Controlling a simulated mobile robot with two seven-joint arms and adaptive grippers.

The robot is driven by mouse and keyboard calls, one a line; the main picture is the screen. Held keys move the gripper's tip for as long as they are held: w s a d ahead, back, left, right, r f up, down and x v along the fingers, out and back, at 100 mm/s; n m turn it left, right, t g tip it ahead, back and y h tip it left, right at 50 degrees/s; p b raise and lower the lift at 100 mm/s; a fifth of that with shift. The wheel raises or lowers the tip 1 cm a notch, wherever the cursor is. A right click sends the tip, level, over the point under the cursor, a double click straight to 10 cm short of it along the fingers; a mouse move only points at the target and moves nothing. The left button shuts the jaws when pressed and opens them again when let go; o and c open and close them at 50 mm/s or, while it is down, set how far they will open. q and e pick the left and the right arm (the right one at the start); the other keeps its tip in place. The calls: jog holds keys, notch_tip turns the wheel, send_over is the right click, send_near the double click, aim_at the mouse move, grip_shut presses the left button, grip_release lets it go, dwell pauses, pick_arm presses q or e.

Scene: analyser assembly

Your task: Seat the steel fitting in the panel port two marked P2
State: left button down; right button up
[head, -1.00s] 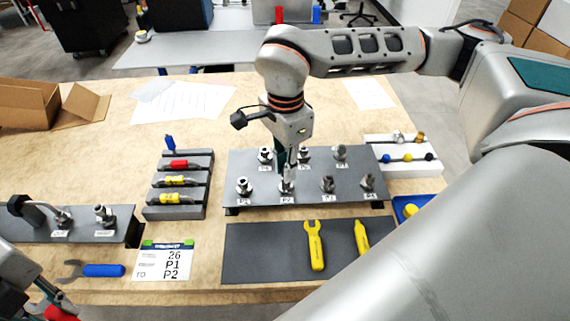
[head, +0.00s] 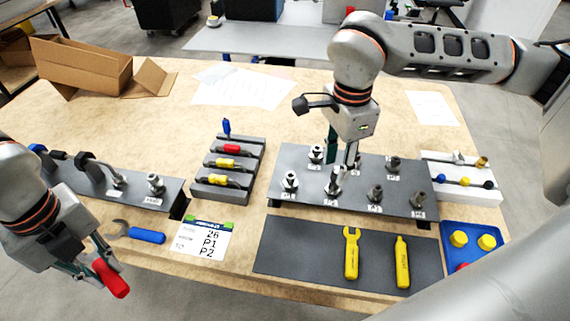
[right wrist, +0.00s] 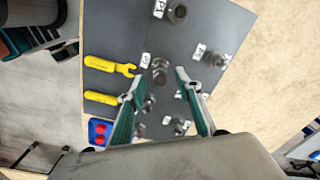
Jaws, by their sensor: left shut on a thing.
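The dark panel (head: 300,212) lies mid-table with several ports, each holding a metal fitting. A steel fitting (head: 333,188) stands upright at the port marked P2. It also shows in the right wrist view (right wrist: 160,70), beside its label. My right gripper (head: 346,168) is just above it, and in the right wrist view its fingers (right wrist: 155,84) are spread apart with nothing gripped between them. Whether the fitting is fully seated cannot be told. My left gripper (head: 97,263) is shut on a red-handled object (head: 112,279) at the table's front left.
A dark mat (head: 310,262) holds a yellow wrench (head: 351,255) and a yellow tool (head: 402,264). A task card (head: 205,238) and a blue wrench (head: 145,235) lie left. A tool rack (head: 245,165), white block (head: 465,185) and blue tray (head: 450,268) surround the panel.

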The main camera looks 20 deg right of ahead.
notch_tip(320, 180, up, 10)
jog(key=shift+f, duration=0.2)
jog(key=shift+s+f, duration=0.1)
dwell(0.4)
